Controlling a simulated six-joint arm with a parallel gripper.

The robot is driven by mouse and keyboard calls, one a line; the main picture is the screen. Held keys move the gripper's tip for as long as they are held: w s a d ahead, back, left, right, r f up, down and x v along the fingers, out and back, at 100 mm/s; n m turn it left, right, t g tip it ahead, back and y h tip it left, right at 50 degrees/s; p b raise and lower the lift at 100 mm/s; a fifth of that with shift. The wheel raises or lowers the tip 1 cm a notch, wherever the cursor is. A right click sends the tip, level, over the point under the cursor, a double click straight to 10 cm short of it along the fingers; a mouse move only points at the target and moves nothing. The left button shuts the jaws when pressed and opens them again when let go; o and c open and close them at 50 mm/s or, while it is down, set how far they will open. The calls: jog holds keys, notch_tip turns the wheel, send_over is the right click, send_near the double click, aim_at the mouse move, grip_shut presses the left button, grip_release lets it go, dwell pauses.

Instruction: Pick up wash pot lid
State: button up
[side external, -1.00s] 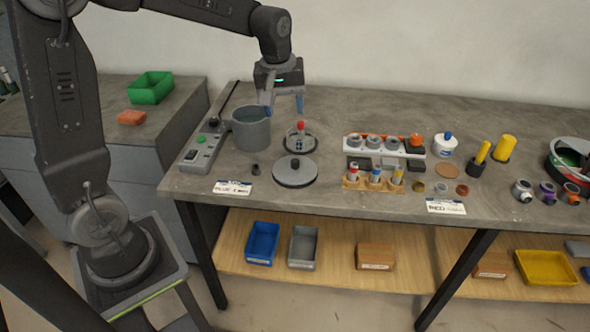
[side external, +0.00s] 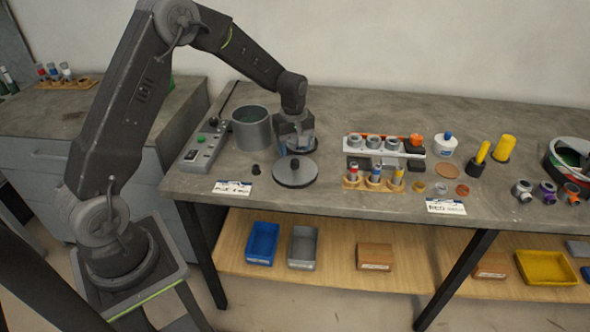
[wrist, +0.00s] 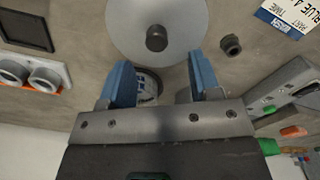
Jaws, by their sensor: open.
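The wash pot lid (side external: 295,177), a flat grey disc with a dark central knob, lies on the workbench in front of the grey wash pot (side external: 251,134). It also shows at the top of the wrist view (wrist: 157,20), its knob just beyond my fingers. My gripper (side external: 296,149) is open and low, behind the lid in the side view, with blue fingers (wrist: 162,80) apart. Between the fingers in the wrist view is part of a small round holder (wrist: 147,84) with white and blue markings. My gripper mostly hides that holder in the side view.
A small dark nut-like part (side external: 256,170) sits left of the lid. A white rack of grey rings (side external: 385,145) and a wooden block with small bottles (side external: 374,181) stand to the right. Bench space in front of the lid is clear.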

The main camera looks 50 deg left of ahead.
aim_at(295, 161)
jog(key=f, duration=0.5)
jog(key=shift+w+d+f, duration=0.15)
jog(key=shift+d+f, duration=0.05)
jog(key=shift+f, duration=0.1)
grip_shut()
